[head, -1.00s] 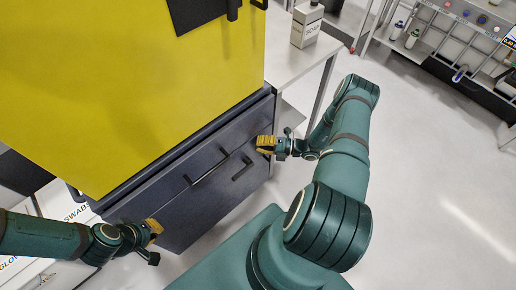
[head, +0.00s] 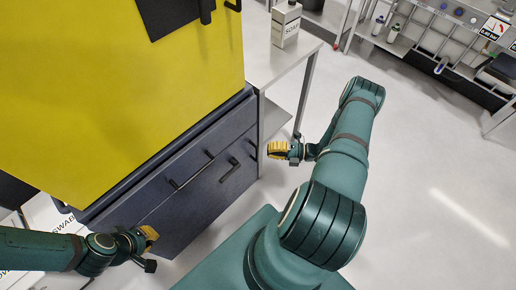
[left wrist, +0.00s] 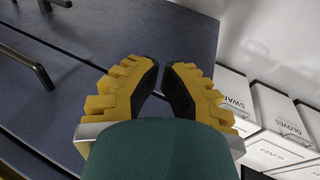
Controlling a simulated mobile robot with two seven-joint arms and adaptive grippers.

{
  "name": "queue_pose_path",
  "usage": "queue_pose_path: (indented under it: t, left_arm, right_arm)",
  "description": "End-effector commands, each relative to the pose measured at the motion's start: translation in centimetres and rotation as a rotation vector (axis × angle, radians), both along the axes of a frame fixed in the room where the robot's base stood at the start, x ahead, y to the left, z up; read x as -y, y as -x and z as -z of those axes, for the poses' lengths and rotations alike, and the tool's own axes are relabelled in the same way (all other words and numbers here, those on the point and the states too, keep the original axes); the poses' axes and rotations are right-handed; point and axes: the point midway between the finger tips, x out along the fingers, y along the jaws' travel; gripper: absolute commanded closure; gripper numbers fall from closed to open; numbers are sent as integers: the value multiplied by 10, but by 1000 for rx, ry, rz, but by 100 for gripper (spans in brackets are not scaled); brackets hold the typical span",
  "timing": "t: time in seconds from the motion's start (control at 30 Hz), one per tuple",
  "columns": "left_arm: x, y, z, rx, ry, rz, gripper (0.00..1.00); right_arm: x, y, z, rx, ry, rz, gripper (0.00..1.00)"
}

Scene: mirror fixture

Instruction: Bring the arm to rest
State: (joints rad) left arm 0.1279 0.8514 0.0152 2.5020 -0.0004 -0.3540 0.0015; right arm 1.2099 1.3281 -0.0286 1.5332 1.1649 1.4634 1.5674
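My right gripper (head: 277,150) is right of the dark drawer front, over the floor, apart from the cabinet in the picture. It holds nothing that I can see; its finger gap is hidden. My right arm (head: 345,150) is bent, its elbow far out. My left gripper (head: 149,236) is low in front of the dark drawers. In the left wrist view, its yellow fingers (left wrist: 161,70) lean together, tips almost meeting with a thin gap and nothing between them.
A yellow cabinet (head: 120,90) with dark drawers (head: 200,195) and bar handles stands close at left. White boxes (left wrist: 232,92) are beside it. A shelf rack (head: 440,45) is at the back right. The right-hand floor is clear.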

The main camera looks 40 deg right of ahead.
Motion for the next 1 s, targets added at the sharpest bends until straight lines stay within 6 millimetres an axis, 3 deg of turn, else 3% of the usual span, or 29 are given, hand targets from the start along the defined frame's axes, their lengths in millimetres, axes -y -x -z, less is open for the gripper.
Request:
queue_pose_path:
  t: [0.2,0.57,0.67,0.83,1.0]
  left_arm:
    - [0,0,0,0,0,1,100]
    - [0,0,0,0,0,1,100]
    - [0,0,0,0,0,1,100]
    - [0,0,0,0,0,1,100]
    - [0,0,0,0,0,1,100]
  right_arm:
    - [18,16,1,-1,0,0,100]
    - [18,18,0,-2,7,-12,100]
    - [-3,10,0,5,69,-88,100]
    - [-85,0,0,101,360,-439,100]
    - [-159,16,-4,392,725,-915,100]
